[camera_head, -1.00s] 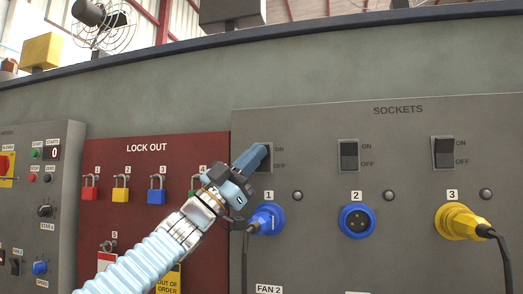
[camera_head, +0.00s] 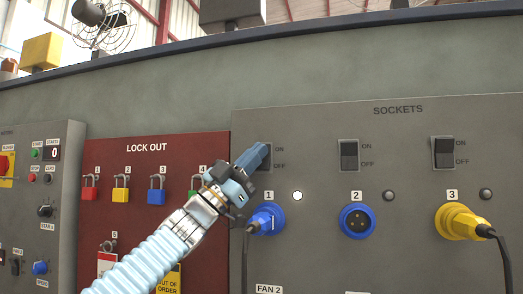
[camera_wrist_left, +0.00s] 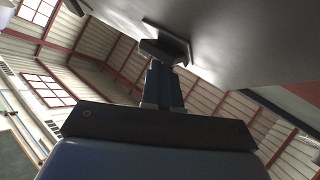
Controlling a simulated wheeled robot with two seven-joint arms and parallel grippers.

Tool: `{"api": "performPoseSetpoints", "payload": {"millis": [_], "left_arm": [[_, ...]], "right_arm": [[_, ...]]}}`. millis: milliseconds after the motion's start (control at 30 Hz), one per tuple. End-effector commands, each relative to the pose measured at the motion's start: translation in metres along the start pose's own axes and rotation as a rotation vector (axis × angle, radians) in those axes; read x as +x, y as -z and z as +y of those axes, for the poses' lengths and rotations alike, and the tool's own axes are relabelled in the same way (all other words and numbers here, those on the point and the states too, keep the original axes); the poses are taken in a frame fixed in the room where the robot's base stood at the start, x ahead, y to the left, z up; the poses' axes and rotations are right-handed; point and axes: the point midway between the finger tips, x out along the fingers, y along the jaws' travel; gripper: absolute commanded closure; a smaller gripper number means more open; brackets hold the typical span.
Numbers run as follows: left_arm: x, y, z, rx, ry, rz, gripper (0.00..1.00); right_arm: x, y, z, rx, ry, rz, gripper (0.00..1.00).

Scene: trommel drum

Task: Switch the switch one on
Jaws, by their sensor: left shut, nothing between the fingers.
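Switch one (camera_head: 266,150) is on the grey SOCKETS panel above socket 1, beside its ON and OFF labels. My left gripper (camera_head: 257,152) is shut and empty, its blue fingertips at the switch and covering its lower left part. In the left wrist view the shut fingers (camera_wrist_left: 162,88) reach up to the dark switch (camera_wrist_left: 166,50); they look touching or very close. The round lamp (camera_head: 297,196) below switch one is lit white. A blue plug (camera_head: 266,219) sits in socket 1. My right gripper is not in view.
Switch two (camera_head: 349,155) and switch three (camera_head: 443,152) are to the right; their lamps are dark. Socket 2 (camera_head: 357,221) is empty, and a yellow plug (camera_head: 460,222) sits in socket 3. The red LOCK OUT board (camera_head: 150,220) with padlocks is left of the panel.

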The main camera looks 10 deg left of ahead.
Motion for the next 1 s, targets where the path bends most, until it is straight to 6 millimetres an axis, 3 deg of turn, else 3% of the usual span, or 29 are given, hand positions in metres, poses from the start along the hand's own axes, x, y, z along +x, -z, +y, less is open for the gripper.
{"api": "performPoseSetpoints", "payload": {"millis": [467,833,1000], "left_arm": [[-0.014,0.009,0.01,0.001,0.001,0.001,1.0],[-0.015,0.011,0.011,0.0,0.0,0.0,1.0],[-0.027,0.017,0.019,0.0,0.0,0.003,1.0]], "right_arm": [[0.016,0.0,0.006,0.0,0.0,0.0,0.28],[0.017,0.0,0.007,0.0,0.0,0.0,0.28],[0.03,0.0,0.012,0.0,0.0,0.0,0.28]]}}
